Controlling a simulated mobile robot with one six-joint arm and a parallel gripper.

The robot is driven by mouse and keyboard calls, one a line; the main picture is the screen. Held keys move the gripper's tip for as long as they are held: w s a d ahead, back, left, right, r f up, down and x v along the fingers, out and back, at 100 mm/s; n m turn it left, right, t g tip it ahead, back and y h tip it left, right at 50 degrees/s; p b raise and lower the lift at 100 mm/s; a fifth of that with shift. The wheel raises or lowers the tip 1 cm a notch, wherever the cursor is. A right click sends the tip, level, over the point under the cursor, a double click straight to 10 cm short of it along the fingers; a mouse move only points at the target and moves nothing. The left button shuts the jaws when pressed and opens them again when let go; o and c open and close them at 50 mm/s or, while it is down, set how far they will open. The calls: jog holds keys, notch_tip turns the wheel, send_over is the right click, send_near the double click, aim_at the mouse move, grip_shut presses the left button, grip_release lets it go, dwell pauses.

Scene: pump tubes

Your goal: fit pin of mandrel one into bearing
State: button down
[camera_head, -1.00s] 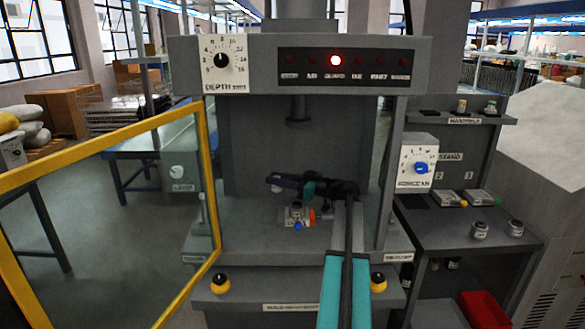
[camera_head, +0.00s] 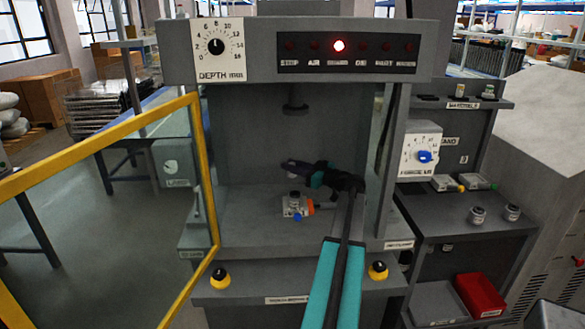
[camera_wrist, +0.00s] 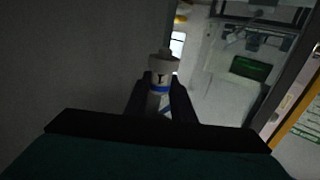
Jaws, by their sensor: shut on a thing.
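A pale, stepped cylindrical piece with a blue band and a dark mark, apparently mandrel one (camera_wrist: 160,76), is between my gripper's dark fingers (camera_wrist: 160,98) in the wrist view. My gripper (camera_head: 290,167) is shut on it. In the head view my gripper reaches left inside the press, above and apart from a small fixture (camera_head: 293,206) on the press bed. The fixture has a grey round part on top, apparently with the bearing, and orange and blue parts at its side and front. The mandrel is hard to make out in the head view.
The press ram (camera_head: 295,106) hangs above the fixture. A yellow-framed guard door (camera_head: 205,170) stands open at left. At right a bench (camera_head: 450,218) carries small metal cylinders, with a red bin (camera_head: 480,295) below.

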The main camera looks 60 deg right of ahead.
jog(key=shift+s+d, duration=0.2)
jog(key=shift+s, duration=0.05)
jog(key=shift+s+d+b, duration=0.35)
jog(key=shift+s+b, duration=0.05)
jog(key=shift+s, duration=0.1)
jog(key=shift+w+f+b, duration=0.1)
jog(key=shift+b, duration=0.4)
jog(key=shift+w+a+f+b, duration=0.1)
jog(key=shift+a+f+b, duration=0.05)
jog(key=shift+f+b, duration=2.55)
jog(key=shift+b, duration=0.35)
jog(key=shift+b, duration=2.25)
jog(key=shift+f+b, duration=1.1)
jog(key=shift+b, duration=0.1)
